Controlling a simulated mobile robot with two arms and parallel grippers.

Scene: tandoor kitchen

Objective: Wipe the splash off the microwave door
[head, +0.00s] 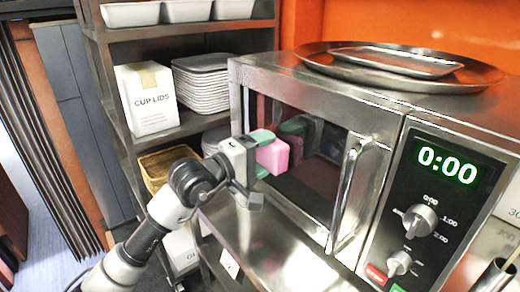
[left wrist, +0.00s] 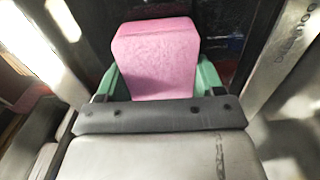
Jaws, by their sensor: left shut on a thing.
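The microwave (head: 345,115) stands on a steel counter with its door (head: 320,150) shut; the door has dark glass and a vertical steel handle (head: 348,190). My left gripper (head: 262,152) is in front of the left part of the door, shut on a pink sponge (head: 274,156). The sponge also shows between the green fingers in the left wrist view (left wrist: 157,58). It is close to the glass; I cannot tell whether it touches. A dim reflection of sponge and gripper shows in the glass. I cannot make out a splash on the door. My right gripper is not in view.
A shelf rack at left holds a cup lids box (head: 147,98), stacked trays (head: 203,82) and a basket (head: 165,165). The counter (head: 285,240) before the door is mostly clear.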

